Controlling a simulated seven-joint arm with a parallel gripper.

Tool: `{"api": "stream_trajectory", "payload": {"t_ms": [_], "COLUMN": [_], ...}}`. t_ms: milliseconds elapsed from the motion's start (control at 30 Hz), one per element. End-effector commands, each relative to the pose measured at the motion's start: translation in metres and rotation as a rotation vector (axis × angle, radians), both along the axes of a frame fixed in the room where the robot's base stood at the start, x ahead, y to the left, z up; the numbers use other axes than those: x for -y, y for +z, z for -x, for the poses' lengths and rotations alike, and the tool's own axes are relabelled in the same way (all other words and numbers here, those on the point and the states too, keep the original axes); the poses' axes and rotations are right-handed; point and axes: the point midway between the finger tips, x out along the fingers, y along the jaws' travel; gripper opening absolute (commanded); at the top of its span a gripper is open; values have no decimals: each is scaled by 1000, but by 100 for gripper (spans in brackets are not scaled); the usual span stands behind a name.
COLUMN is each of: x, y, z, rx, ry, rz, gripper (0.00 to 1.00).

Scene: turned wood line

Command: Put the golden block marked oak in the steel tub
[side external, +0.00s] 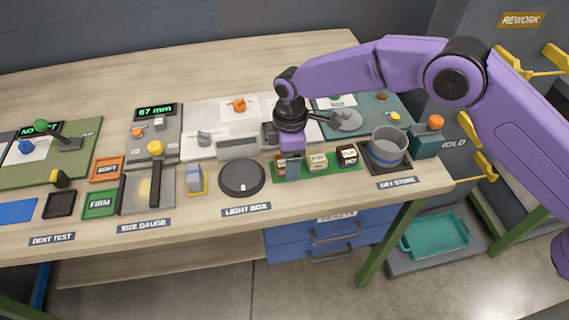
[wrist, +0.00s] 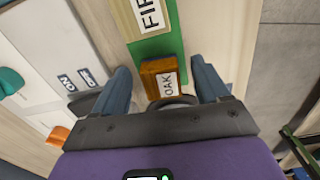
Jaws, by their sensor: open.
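The golden-brown block marked OAK (wrist: 150,80) sits at the end of a green mat (wrist: 152,47) in the wrist view. My gripper (wrist: 160,68) is open, with one blue-grey finger on each side of the block and gaps between. In the side view my gripper (side external: 291,172) is low over the left end of the mat and mostly hides the oak block. The round steel tub (side external: 389,148) stands to the right of the mat on a dark square base, and no block shows in it.
A pale block (side external: 317,162), its label partly cut off in the wrist view (wrist: 150,14), and a dark block (side external: 347,155) stand on the mat between my gripper and the tub. A round black disc (side external: 242,177) lies left. A teal box with an orange knob (side external: 428,139) stands right of the tub.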

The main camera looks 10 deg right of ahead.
Motion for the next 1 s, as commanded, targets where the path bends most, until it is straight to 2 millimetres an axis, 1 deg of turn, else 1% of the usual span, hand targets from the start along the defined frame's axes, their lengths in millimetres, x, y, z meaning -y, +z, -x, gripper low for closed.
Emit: {"api": "stream_trajectory", "payload": {"t_ms": [33,100,333,367,400,467,500,533,567,600,867,1000], "x": [0,0,0,0,0,0,0,0,0,0,0,0], "y": [-6,-9,-10,-10,-10,-10,-10,-10,-10,-10,-9,-2], "z": [0,0,0,0,0,0,0,0,0,0,0,0], "rx": [-1,1,2,2,2,2,2,2,2,2,2,2], "ry": [0,-1,-1,-1,-1,0,0,0,0,0,0,0], "rz": [1,0,-1,-1,-1,-1,-1,0,0,-1,-1,-1], "gripper": [74,74,74,71,58,39,26,19,19,14,14,14]}}
